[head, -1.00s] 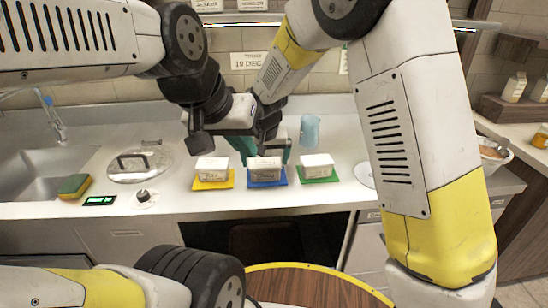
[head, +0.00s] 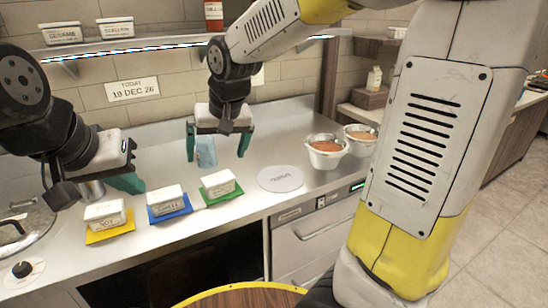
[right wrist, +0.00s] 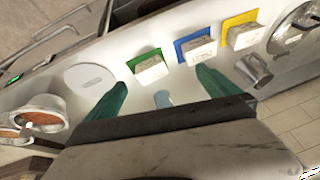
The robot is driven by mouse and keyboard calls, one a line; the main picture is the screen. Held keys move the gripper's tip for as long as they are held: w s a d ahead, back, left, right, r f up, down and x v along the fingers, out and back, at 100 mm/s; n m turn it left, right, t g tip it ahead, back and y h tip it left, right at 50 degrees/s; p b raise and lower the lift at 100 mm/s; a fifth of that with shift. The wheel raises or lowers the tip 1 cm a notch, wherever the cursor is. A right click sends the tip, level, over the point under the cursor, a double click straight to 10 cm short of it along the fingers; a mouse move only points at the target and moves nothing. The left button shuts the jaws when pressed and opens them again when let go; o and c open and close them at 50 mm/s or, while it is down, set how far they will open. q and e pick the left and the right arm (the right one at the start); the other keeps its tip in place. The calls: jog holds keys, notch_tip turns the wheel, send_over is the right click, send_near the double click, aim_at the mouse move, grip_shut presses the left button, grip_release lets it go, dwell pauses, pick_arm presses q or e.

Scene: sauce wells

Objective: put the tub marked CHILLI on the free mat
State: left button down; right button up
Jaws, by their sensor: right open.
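Three white lidded tubs stand on coloured mats: one tub (head: 105,214) on the yellow mat (head: 97,237), one (head: 165,200) on the blue mat (head: 170,216), one (head: 218,183) on the green mat (head: 224,198). Their labels are too small to read surely, so I cannot tell which says CHILLI. None of these mats is bare. My right gripper (head: 218,145) is open and empty, behind the green-mat tub and above the counter; its fingers show in the right wrist view (right wrist: 165,95). My left gripper (head: 105,185) is behind the yellow-mat tub, its fingers partly hidden.
A flat pale disc (head: 281,179) lies right of the green mat. A blue cup (head: 206,152) is behind the tubs. Two tubs (head: 60,33) (head: 116,27) and a red bottle (head: 213,15) stand on the shelf.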

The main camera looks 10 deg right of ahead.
jog(key=s+d+r+m+t, duration=0.1)
jog(key=s+d+r, duration=0.2)
jog(key=s+d, duration=1)
jog(key=shift+s+d+r+t, duration=0.2)
jog(key=shift+s+t, duration=0.2)
jog(key=shift+s, duration=0.7)
